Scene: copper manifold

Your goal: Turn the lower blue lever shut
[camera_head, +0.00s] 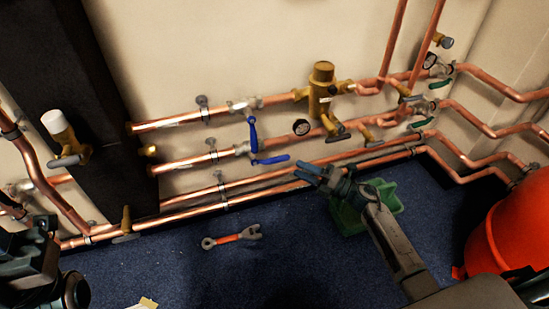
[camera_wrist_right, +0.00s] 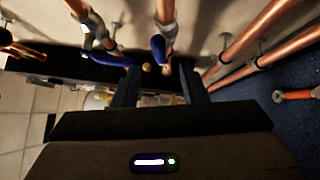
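The lower blue lever (camera_head: 271,160) lies nearly level along the second copper pipe, its free end to the right. The upper blue lever (camera_head: 253,134) hangs down from the valve on the top pipe. My right gripper (camera_head: 318,172) is right of the lower lever's free end, pointing left, apart from it. In the right wrist view its fingers (camera_wrist_right: 160,88) are spread and empty. There the lower lever (camera_wrist_right: 158,49) shows ahead, in line with the gap, and the upper lever (camera_wrist_right: 106,58) is to its left. A dark part, seemingly of my left arm, shows at lower left; its fingers are unclear.
A red-handled wrench (camera_head: 232,237) lies on the blue carpet. A green bin (camera_head: 349,219) stands behind my right arm. A red bucket (camera_head: 508,232) is at right. A brass valve body (camera_head: 321,88) and gauges sit on the pipes. A black column (camera_head: 88,110) stands at left.

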